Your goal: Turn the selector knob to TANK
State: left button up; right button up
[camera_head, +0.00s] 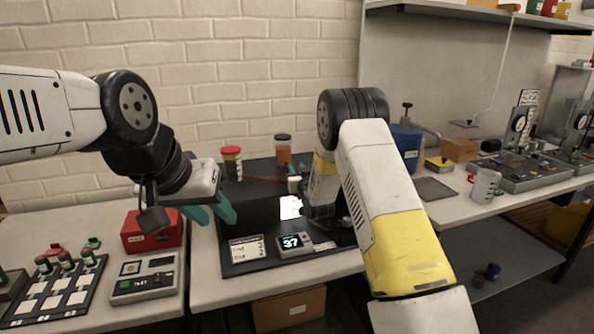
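I cannot make out the selector knob or a TANK marking; my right arm and gripper cover part of the dark station. The black station (232,268) stands in the middle of the bench, with a display unit reading 37 (293,243) and a printed card (247,248) at its front. My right gripper (306,208) is at the station's right part, beside a small bright white panel (291,207); its fingers are mostly hidden. My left gripper (220,216), with teal fingers spread slightly apart, hangs empty at the station's left side, above the bench.
A red box (151,232) and a grey device (145,278) stand left of the station. Containers with red (232,163) and black (283,150) lids stand behind. A blue container (406,145) stands at right.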

grip_shut()
jog(key=shift+n+y, duration=0.3)
jog(key=shift+y, duration=0.1)
jog(key=shift+a+f+n+g+y, duration=0.1)
jog(key=shift+n+g+y, duration=0.4)
jog(key=shift+y, duration=0.4)
jog(key=n+g+y, duration=0.1)
jog(key=n+y, duration=0.1)
jog(key=y, duration=0.1)
jog(key=n+g+y, duration=0.1)
jog(key=shift+s+a+n+g+y, duration=0.3)
jog(key=shift+a, duration=0.05)
jog(key=n+g+y, duration=0.3)
jog(key=g, duration=0.1)
jog(key=shift+s+a+n, duration=0.3)
jog(key=shift+s+a, duration=0.05)
jog(key=shift+a, duration=0.05)
jog(key=shift+s+a+n+g+y, duration=0.15)
jog(key=shift+s+n+g+y, duration=0.1)
jog(key=shift+n+g+y, duration=0.7)
jog(key=shift+s+a+n+g+y, duration=0.15)
jog(key=shift+n+g+y, duration=0.3)
jog(key=shift+g, duration=0.9)
jog(key=shift+s, duration=0.1)
jog(key=o, duration=0.8)
grip_release()
jog(key=shift+c, duration=0.2)
